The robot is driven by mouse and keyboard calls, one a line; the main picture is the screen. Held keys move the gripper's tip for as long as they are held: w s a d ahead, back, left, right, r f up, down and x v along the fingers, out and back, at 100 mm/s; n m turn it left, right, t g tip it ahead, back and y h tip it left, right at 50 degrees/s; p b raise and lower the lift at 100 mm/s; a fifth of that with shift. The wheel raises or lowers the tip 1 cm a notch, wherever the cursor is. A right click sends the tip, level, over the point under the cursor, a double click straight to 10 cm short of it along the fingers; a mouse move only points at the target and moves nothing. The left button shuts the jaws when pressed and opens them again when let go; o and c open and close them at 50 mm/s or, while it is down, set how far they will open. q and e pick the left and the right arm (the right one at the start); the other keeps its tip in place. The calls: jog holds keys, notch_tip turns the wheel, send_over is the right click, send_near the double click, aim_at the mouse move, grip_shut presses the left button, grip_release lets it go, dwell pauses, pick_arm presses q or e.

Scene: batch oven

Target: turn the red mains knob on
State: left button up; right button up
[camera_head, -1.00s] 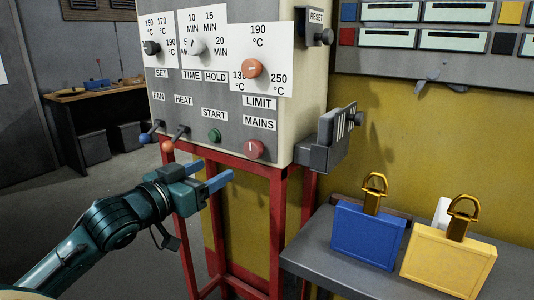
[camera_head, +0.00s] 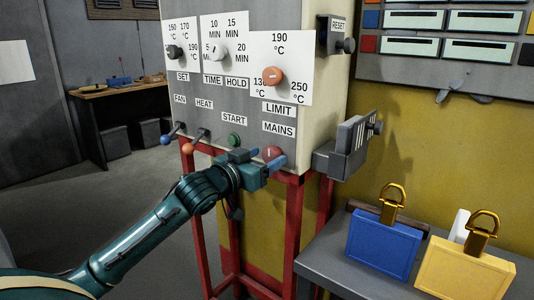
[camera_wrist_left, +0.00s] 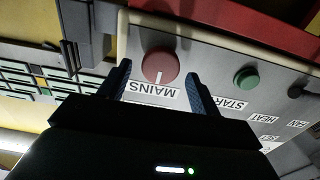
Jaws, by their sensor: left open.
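The red mains knob (camera_head: 270,153) is on the lower front of the grey control panel (camera_head: 210,105), under the MAINS label. In the left wrist view the knob (camera_wrist_left: 160,66) sits beyond and between my two fingertips, its white mark pointing toward the MAINS label. My left gripper (camera_head: 261,161) is open in front of the knob, which its fingers partly cover in the head view. In the left wrist view the gripper (camera_wrist_left: 155,80) has one finger on each side of the knob; I cannot tell whether they touch it. My right gripper is not in view.
The green START button (camera_head: 234,140) and the HEAT (camera_head: 188,148) and FAN (camera_head: 167,138) levers are left of the knob. A grey bracket (camera_head: 345,150) juts out at right. Blue (camera_head: 383,247) and yellow (camera_head: 465,268) padlock-like blocks stand on a grey shelf.

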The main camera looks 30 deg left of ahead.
pick_arm(q)
jog(key=shift+w+d, duration=0.1)
jog(key=shift+w, duration=0.65)
jog(key=c, duration=0.9)
